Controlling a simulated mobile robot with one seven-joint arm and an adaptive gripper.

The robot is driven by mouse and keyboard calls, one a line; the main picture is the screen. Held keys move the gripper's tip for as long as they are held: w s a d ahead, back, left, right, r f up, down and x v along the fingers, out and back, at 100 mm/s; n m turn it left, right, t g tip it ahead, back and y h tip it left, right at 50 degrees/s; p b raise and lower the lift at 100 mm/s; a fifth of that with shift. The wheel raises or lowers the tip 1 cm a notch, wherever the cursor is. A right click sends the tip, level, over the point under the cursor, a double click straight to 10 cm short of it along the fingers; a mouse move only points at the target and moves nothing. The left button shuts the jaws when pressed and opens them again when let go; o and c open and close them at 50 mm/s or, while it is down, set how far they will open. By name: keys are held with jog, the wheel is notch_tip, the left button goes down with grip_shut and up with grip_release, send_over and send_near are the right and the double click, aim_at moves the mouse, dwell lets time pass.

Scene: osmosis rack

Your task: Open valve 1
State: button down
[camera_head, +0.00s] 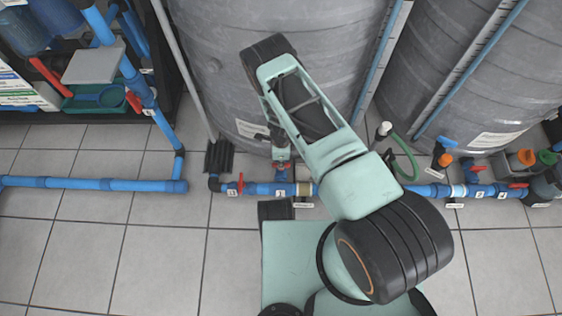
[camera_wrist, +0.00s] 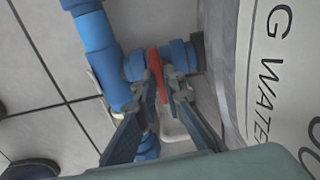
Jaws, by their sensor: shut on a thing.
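A blue pipe (camera_head: 260,188) runs low along the floor in front of the grey tanks, with small white number labels too small to read surely. A red valve handle (camera_wrist: 155,68) sits on a short blue branch beside the pipe in the wrist view. My gripper (camera_wrist: 163,84) has its two fingers on either side of this handle, closed on it. In the head view my gripper (camera_head: 281,152) is at the pipe near the left tank's base, partly covered by my arm. Another red handle (camera_head: 240,183) stands just left of it. Which valve is number 1 cannot be told.
The left tank (camera_head: 225,60) stands right behind the pipe; the right tank (camera_head: 445,60) is beside it. A shelf (camera_head: 100,68) with bins is at left. Tiled floor (camera_head: 110,240) is free at front left.

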jog(key=n, duration=0.8)
jog(key=shift+n, duration=0.3)
jog(key=n, duration=0.4)
jog(key=shift+n, duration=2.6)
jog(key=c, duration=2)
grip_release()
notch_tip(320, 180, up, 12)
jog(key=shift+r, duration=0.1)
